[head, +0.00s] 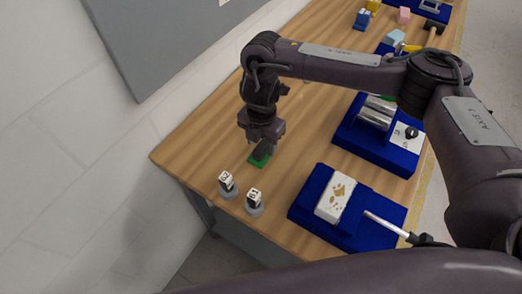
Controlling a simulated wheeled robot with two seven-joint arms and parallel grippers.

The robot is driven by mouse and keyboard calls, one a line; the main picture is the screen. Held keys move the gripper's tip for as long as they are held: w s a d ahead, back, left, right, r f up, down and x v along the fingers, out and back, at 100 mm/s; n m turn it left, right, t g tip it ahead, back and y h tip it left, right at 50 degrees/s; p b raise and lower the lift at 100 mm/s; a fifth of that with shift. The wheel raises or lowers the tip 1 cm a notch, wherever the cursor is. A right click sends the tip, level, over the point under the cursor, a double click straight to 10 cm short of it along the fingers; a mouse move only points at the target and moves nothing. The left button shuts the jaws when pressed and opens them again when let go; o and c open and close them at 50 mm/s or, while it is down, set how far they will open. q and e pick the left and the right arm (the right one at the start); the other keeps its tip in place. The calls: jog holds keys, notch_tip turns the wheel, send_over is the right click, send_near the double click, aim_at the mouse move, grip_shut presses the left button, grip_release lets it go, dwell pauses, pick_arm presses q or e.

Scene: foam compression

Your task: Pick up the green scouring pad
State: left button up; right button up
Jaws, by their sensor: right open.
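The green scouring pad (259,160) lies flat on the wooden table (207,135) near its left end. My right gripper (261,150) points down directly over the pad and covers part of it. Its fingers are open. The fingertips look very close to the pad, but I cannot tell whether they touch it or straddle it. My left gripper does not show in the head view.
A blue base (380,222) with a white spotted block (335,198) is to the right. Another blue base (350,138) carries metal rollers (377,112). More items stand at the far end.

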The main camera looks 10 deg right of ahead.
aim_at(261, 147)
jog(key=shift+f, duration=0.95)
jog(key=c, duration=1.1)
jog(key=shift+r, duration=0.2)
notch_tip(261, 147, up, 20)
jog(key=shift+f, duration=0.15)
